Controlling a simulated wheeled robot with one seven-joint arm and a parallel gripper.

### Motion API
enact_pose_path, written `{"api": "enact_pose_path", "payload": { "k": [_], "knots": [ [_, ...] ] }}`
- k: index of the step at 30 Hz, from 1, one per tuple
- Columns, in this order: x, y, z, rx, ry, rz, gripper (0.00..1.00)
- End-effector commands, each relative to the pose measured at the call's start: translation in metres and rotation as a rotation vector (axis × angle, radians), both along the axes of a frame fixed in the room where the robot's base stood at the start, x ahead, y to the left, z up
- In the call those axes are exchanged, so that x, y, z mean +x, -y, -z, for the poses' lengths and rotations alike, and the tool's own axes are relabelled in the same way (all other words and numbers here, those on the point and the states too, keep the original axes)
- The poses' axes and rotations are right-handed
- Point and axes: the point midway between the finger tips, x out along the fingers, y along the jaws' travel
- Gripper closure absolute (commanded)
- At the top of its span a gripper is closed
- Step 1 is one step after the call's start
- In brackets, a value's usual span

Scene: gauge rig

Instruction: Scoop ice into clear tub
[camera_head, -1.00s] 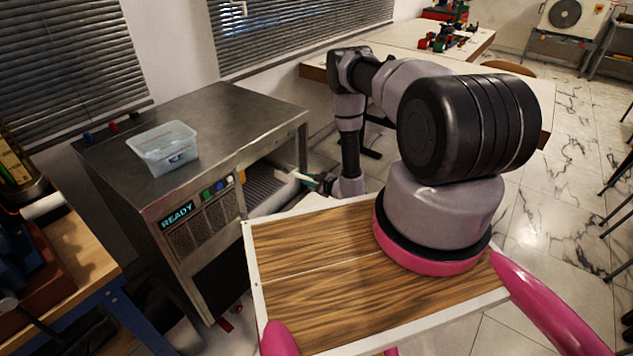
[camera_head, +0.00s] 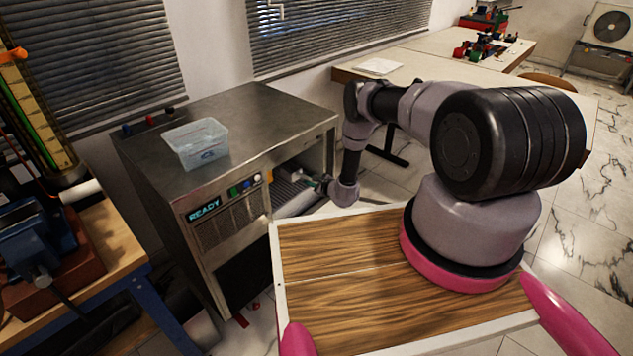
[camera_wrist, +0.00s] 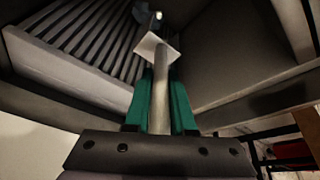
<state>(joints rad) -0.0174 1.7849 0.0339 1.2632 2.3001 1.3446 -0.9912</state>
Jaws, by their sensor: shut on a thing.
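The clear tub (camera_head: 196,143) stands upright on top of a steel ice machine (camera_head: 250,105), toward its left side. It holds something pale bluish at the bottom; I cannot tell what. My gripper (camera_head: 318,184) is at the machine's open front bay, right of and below the tub. In the wrist view its green fingers (camera_wrist: 161,88) are shut on the grey handle of a scoop (camera_wrist: 161,112). A pale square part shows at the handle's far end, with a small bluish shape beyond it. The scoop's bowl and any ice in it cannot be made out.
A ribbed grey surface (camera_wrist: 85,40) lies inside the bay at left in the wrist view, with a plain wall at right. The machine's panel reads READY (camera_head: 205,211). A workbench (camera_head: 85,245) with a blue vise stands at left. A long table (camera_head: 420,65) stands behind my arm.

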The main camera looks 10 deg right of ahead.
Motion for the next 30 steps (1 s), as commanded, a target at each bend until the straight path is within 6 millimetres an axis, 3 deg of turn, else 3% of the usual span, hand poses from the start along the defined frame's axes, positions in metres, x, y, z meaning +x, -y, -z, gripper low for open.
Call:
{"api": "enact_pose_path", "payload": {
  "k": [12,30],
  "knots": [
    [0.038,-0.028,0.023,0.001,0.002,0.000,1.00],
    [0.047,-0.033,0.027,0.000,0.001,0.001,1.00]
  ]
}}
